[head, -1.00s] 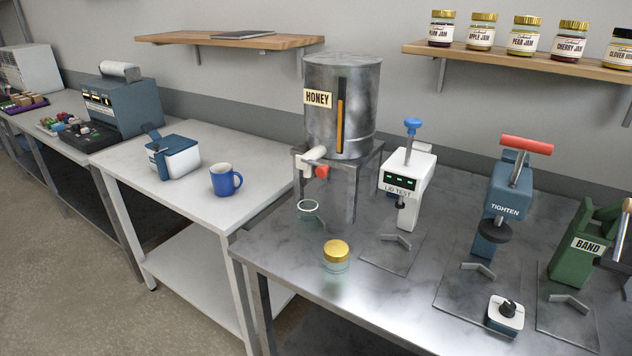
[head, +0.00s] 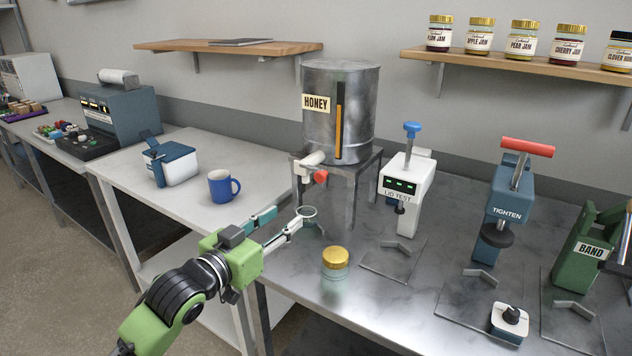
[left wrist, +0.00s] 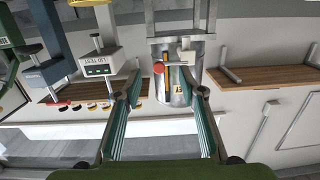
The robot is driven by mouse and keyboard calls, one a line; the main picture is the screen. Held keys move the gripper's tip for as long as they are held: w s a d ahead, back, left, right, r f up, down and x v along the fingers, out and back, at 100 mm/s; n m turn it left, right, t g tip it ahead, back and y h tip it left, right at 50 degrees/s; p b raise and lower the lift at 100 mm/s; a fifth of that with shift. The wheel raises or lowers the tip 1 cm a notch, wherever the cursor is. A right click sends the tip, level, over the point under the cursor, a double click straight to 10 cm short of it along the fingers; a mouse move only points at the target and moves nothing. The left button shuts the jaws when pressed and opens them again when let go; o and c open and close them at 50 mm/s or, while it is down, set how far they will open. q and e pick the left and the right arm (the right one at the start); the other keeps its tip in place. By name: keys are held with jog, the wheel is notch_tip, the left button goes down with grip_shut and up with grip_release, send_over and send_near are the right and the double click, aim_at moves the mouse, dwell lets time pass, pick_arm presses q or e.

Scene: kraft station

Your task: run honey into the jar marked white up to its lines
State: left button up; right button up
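The honey tank (head: 340,115) is a grey metal drum on a stand, with an amber strip up its front. Its white spout (head: 313,159) has a red knob (head: 321,177). Another jar with a gold lid (head: 335,256) stands nearer the front. In the left wrist view both fingers (left wrist: 163,104) are spread, with nothing clearly held. My right gripper is not in view.
The lid test (head: 408,180), tighten (head: 507,200) and band (head: 588,248) stations stand to the right. A blue mug (head: 222,186) stands on the white table at left. Jam jars line the upper shelf (head: 500,60).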

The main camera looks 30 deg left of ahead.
aim_at(318, 178)
pick_arm(q)
jog(key=shift+t, duration=0.4)
jog(key=w+r+p, duration=0.1)
jog(key=w, duration=0.3)
jog(key=w+d+r+p, duration=0.1)
jog(key=w, duration=0.4)
jog(key=w+r+p, duration=0.1)
jog(key=w, duration=0.3)
jog(key=shift+w+d+r, duration=0.15)
jog(key=shift+w, duration=0.2)
grip_shut()
